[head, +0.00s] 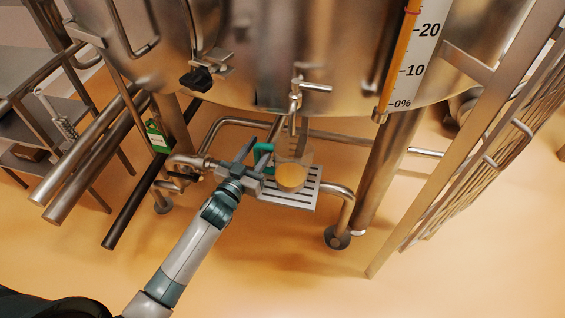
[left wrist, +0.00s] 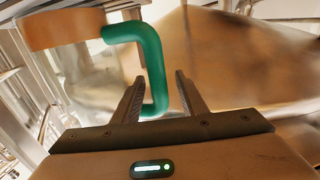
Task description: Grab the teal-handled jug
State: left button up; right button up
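The clear jug (head: 293,178) with orange-brown contents stands on a slotted metal tray (head: 303,200) under the vessel's outlet. Its teal handle (head: 264,152) faces left, toward my left gripper (head: 262,145). In the left wrist view the teal handle (left wrist: 153,62) reaches down between the two dark fingers of my left gripper (left wrist: 158,88). A gap shows between the handle and the right finger, so the gripper is open around the handle's lower part. The clear jug body (left wrist: 88,75) is at the left there, partly blurred. My right gripper is not in view.
A large steel vessel (head: 260,60) with an outlet valve (head: 296,95) hangs over the jug. A vessel leg (head: 388,165) and curved pipes stand close to the tray. A metal ladder-like frame (head: 455,150) is at right, shelving (head: 40,110) at left. The front floor is clear.

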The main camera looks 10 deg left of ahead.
pick_arm(q)
jog(key=shift+x, duration=1.2)
grip_shut()
